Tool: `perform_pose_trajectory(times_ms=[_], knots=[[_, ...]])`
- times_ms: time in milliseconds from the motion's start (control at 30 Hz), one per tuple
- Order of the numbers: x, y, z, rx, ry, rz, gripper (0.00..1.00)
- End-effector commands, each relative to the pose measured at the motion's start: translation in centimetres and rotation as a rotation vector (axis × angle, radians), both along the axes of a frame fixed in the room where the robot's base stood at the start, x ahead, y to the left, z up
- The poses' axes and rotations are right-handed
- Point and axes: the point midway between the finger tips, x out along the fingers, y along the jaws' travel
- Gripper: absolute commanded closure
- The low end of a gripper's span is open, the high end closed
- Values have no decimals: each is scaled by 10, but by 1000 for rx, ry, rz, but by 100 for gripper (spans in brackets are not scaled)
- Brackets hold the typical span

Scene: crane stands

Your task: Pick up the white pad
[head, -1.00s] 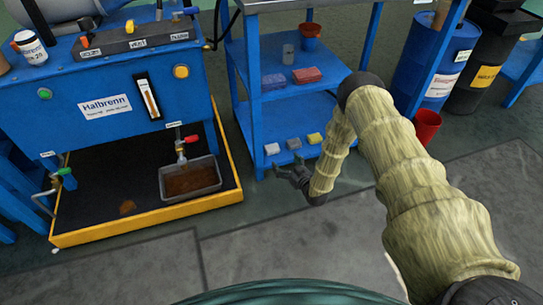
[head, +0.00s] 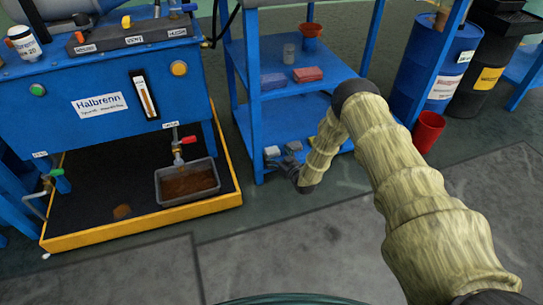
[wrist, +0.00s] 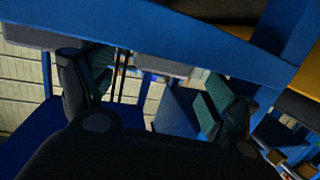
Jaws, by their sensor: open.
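The white pad (head: 272,152) lies near the front left corner of the lower blue shelf (head: 255,128). A grey pad (head: 294,146) lies just to its right. My gripper (head: 285,166) is at the shelf's front edge, just in front of these two pads. In the wrist view, which looks upside down, my open fingers (wrist: 152,92) stand apart. A pale slab that seems to be the white pad (wrist: 168,66) shows between them, by the blue shelf edge. No contact with it can be made out. A greyer slab (wrist: 30,36) shows at the left.
A blue and a red block (head: 308,75) lie on the shelf above, with a grey can and a red cup. A blue post (head: 253,100) rises close left of the white pad. A yellow-edged drip tray (head: 140,228) stands left. The floor in front is clear.

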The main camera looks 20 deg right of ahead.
Motion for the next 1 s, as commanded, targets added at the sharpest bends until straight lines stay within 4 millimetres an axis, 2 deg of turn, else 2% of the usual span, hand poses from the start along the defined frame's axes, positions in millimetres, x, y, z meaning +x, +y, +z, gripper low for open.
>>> perform_pose_trajectory(times_ms=[33,200,467,700,1000], knots=[[7,2,-3,0,-4,0,12],[17,4,-3,-1,-1,-1,12],[19,4,-2,0,-1,-1,12],[19,4,-2,0,-1,0,56],[19,4,-2,0,-1,0,56]])
